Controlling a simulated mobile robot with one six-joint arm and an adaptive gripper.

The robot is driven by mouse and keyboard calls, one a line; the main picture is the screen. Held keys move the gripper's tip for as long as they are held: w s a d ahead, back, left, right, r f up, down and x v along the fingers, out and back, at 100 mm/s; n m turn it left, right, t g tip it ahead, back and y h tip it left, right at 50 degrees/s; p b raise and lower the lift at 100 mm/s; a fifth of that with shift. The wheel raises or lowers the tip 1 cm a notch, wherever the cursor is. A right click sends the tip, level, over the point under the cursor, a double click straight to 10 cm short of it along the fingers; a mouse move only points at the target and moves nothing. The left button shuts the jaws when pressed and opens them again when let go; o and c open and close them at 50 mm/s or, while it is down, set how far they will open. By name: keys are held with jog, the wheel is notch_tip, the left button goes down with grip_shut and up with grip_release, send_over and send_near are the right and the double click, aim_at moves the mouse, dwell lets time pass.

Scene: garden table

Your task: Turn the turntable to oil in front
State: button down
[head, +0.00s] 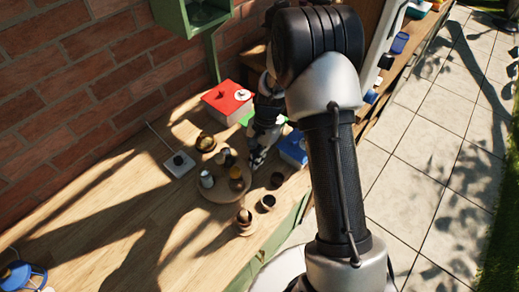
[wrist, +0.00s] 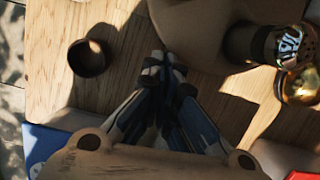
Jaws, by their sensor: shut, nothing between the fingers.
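The round wooden turntable (head: 214,192) stands on the wooden table, with several small containers on it. In the head view a pale-topped shaker (head: 207,179) is at its left front and an amber jar (head: 237,182) at its right front. I cannot tell which container is the oil. In the wrist view the turntable (wrist: 195,30) fills the top middle, with a dark-bodied shaker (wrist: 262,45) and a gold-topped jar (wrist: 300,86) at the right. My gripper (wrist: 163,66) is shut and empty, its tips at the turntable's rim; I cannot tell whether they touch. It also shows in the head view (head: 254,163).
A dark cup (wrist: 87,57) stands on the table near the turntable. A grey switch box (head: 179,164) lies left. The table's left front is mostly clear.

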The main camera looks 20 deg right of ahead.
aim_at(247, 179)
jog(key=shift+s+a+r+b, duration=0.1)
jog(key=shift+s+a+b, duration=0.05)
jog(key=shift+s+a, duration=0.55)
jog(key=shift+s+a+b, duration=0.15)
jog(key=shift+s+a, duration=0.35)
jog(key=shift+a, duration=0.4)
jog(key=shift+s+a+m+p, duration=0.4)
jog(key=shift+s+m, duration=0.4)
jog(key=shift+s, duration=0.05)
jog(key=shift+w, duration=0.1)
jog(key=shift+d, duration=0.1)
